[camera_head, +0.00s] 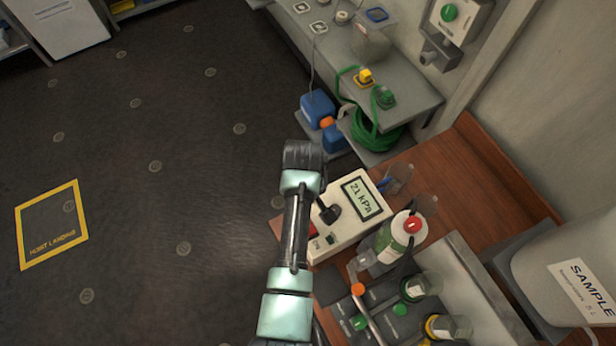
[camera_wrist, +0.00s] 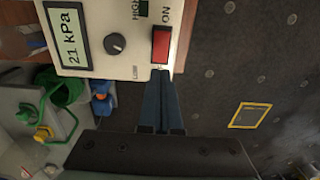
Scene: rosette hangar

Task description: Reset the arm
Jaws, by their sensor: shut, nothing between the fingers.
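My arm (camera_head: 290,250) reaches up through the middle of the head view, beside the wooden bench. My gripper shows in the wrist view (camera_wrist: 162,76), its two dark fingers together with nothing between them. The fingertips are just by the edge of a cream meter box (camera_wrist: 120,30), near its red ON switch (camera_wrist: 161,44); I cannot tell whether they touch. The meter box (camera_head: 348,222) reads 21 kPa and has a black knob (camera_head: 330,213). In the head view the fingers are hidden by my own wrist.
A bottle with a red cap (camera_head: 413,225), small jars (camera_head: 425,284) and a grey sample container (camera_head: 565,270) crowd the right. A grey shelf (camera_head: 410,95) with a green hose (camera_head: 376,135) stands behind. The dark floor (camera_head: 130,130) at left is clear, with a yellow-framed marking (camera_head: 50,224).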

